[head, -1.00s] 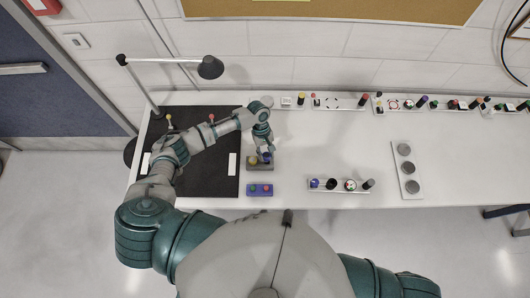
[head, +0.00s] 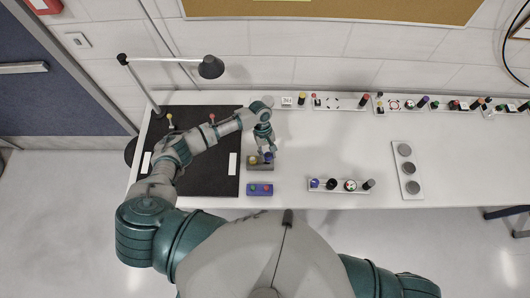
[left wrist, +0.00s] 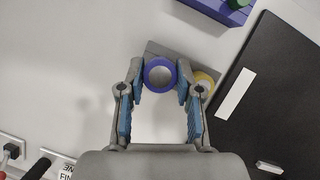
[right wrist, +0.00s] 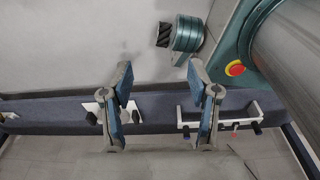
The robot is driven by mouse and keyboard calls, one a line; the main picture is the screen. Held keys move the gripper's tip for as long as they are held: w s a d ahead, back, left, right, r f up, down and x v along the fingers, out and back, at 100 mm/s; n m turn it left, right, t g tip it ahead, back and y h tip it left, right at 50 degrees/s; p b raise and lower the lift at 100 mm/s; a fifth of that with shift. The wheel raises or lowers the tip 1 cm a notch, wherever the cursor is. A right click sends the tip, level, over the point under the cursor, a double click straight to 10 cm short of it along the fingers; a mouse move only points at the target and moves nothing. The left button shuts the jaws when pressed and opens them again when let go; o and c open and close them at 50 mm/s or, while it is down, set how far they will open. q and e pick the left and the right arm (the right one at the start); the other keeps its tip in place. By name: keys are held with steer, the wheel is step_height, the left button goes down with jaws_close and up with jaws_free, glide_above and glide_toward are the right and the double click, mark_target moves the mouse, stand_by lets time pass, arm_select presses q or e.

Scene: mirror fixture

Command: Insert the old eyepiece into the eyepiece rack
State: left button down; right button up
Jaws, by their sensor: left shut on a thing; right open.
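My left gripper (head: 265,147) is shut on a blue-purple eyepiece (head: 268,157). The left wrist view shows the eyepiece as a blue ring (left wrist: 160,75) between the fingertips (left wrist: 161,88). It is over or at a small grey block rack (head: 260,167), beside a yellow eyepiece (head: 253,160) on that block. I cannot tell how deep the blue one sits. A blue-purple rack (head: 260,195) with green and red pieces lies just in front of the grey block.
A black mat (head: 203,170) lies left of the racks, with a desk lamp (head: 210,67) behind. A white tray (head: 341,192) with several small parts lies to the right. A strip with grey discs (head: 396,155) is farther right. More trays line the back. The bench middle is clear.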

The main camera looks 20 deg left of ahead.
arm_select(q)
steer(key=shift+d+f, duration=0.15)
steer(key=shift+a+f, duration=0.2)
steer(key=shift+a, duration=0.15)
steer(key=shift+a+f, duration=0.15)
steer(key=shift+a, duration=0.15)
steer(key=shift+d+r, duration=0.35)
steer(key=shift+d, duration=0.2)
steer(key=shift+a, duration=0.3)
steer(key=shift+a+f, duration=0.1)
steer(key=shift+a, duration=0.2)
steer(key=shift+d, duration=0.5)
arm_select(e)
steer(key=shift+d, duration=0.35)
arm_select(q)
steer(key=shift+a, duration=0.15)
arm_select(e)
steer(key=shift+a, duration=0.1)
